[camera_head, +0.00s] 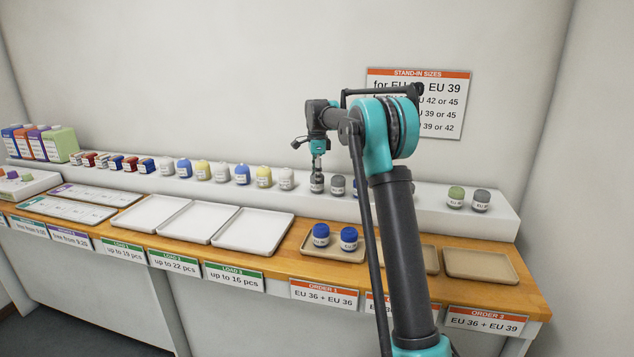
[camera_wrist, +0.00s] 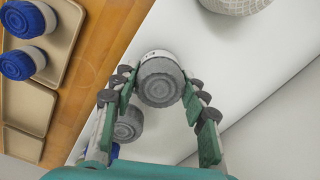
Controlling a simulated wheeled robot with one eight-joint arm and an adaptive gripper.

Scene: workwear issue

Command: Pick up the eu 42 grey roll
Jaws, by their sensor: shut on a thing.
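My gripper (camera_head: 318,160) reaches down to the white shelf at the back of the counter. It is shut on a grey roll (camera_head: 317,184), which also shows between the fingers in the wrist view (camera_wrist: 160,80). The size on its label is too small to read. The roll is at the shelf, and I cannot tell whether it touches the surface. A second grey roll (camera_head: 338,185) stands just to its right; in the wrist view a grey roll (camera_wrist: 128,124) shows beside my left finger.
Two blue rolls (camera_head: 321,235) stand on the order 1 tray (camera_head: 334,254). The white trays (camera_head: 250,231) are empty.

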